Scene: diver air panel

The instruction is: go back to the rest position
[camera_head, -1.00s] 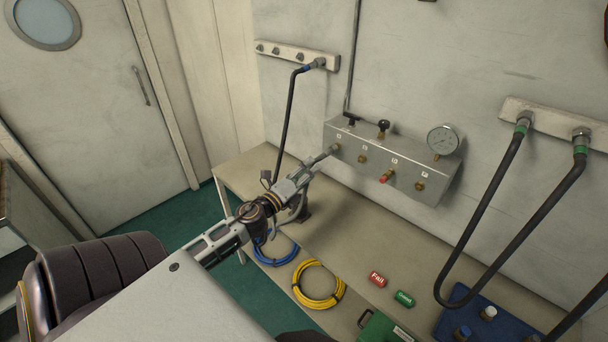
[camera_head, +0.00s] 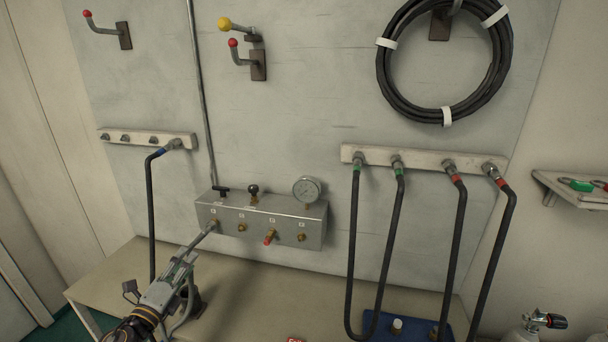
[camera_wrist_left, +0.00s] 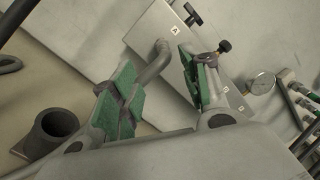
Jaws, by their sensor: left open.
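My left gripper (camera_head: 186,262) is in front of the left end of the grey metal valve panel (camera_head: 262,219), above the bench. In the left wrist view its two green-padded fingers (camera_wrist_left: 157,85) stand apart, so it is open. A grey bent tube (camera_wrist_left: 153,63) runs from the panel's left port into the space between the fingers. The tube also shows in the head view (camera_head: 203,238); I cannot tell whether it touches a pad. My right gripper is in neither view.
A dark cup-like holder (camera_wrist_left: 52,130) stands on the bench (camera_head: 110,276) beside the gripper. A black hose (camera_head: 150,215) hangs to its left. Several hoses hang from the right rail (camera_head: 425,160) above a blue tray (camera_head: 408,328).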

